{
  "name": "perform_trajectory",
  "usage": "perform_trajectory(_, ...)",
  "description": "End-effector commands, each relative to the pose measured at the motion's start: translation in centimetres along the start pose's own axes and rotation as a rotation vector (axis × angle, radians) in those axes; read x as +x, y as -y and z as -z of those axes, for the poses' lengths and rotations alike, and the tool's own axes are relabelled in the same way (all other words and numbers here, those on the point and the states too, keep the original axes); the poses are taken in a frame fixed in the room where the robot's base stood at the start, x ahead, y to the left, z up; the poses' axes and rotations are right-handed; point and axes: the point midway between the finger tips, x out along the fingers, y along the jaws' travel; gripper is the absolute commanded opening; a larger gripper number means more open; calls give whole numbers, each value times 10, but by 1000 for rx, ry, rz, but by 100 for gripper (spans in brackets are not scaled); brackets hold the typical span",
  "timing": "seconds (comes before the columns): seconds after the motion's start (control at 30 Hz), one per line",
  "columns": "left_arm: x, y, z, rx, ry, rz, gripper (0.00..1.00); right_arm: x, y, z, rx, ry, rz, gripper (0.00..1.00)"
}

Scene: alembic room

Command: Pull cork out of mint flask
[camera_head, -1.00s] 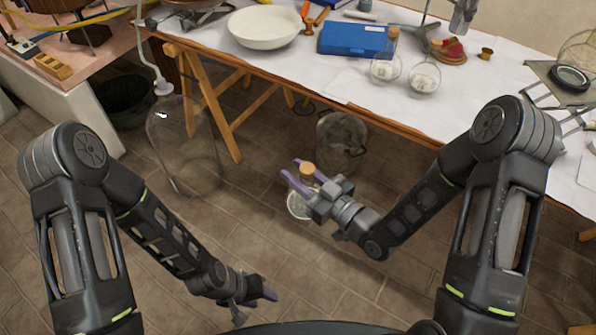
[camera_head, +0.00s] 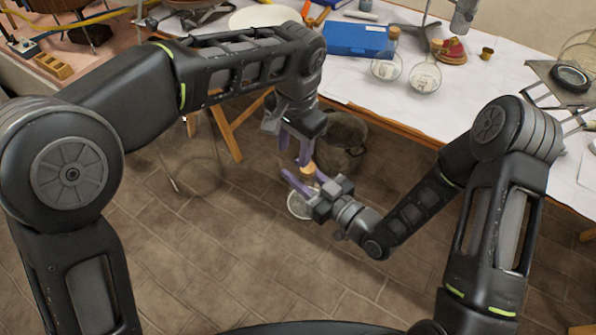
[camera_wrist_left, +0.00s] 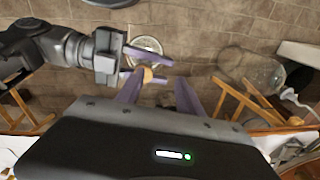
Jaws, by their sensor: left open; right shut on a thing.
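A round glass flask (camera_head: 297,207) with a tan cork (camera_head: 308,169) in its neck is held off the table, above the floor. My right gripper (camera_head: 304,184) is shut on its neck, just below the cork. My left gripper (camera_head: 294,149) is open above the cork with its purple fingers pointing down. In the left wrist view the cork (camera_wrist_left: 148,75) shows near the left gripper's fingers (camera_wrist_left: 160,92), with the flask body (camera_wrist_left: 146,48) behind it. I cannot tell the flask's tint or whether the left fingers touch the cork.
A large glass vessel (camera_head: 190,170) and a dark bin (camera_head: 343,140) stand on the floor below.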

Motion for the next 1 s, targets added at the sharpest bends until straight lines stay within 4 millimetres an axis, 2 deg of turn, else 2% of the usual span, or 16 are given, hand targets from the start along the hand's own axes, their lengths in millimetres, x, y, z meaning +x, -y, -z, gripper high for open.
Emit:
perform_trajectory(0.03, -15, -5, 7, -44, -21, -14, 44, 0, 0, 1, 0, -2, 0, 0)
perform_trajectory(0.1, -29, -11, 12, -98, -39, -38, 44, 0, 0, 1, 0, -2, 0, 0)
perform_trajectory(0.3, -45, -19, 19, -168, -60, -73, 44, 0, 0, 1, 0, -2, 0, 0)
perform_trajectory(0.73, -41, -19, 19, -169, -59, -74, 44, 0, 0, 1, 0, -2, 0, 0)
perform_trajectory(1.0, -17, -21, 18, -168, -57, -74, 44, 0, 0, 1, -1, -2, 0, 0)
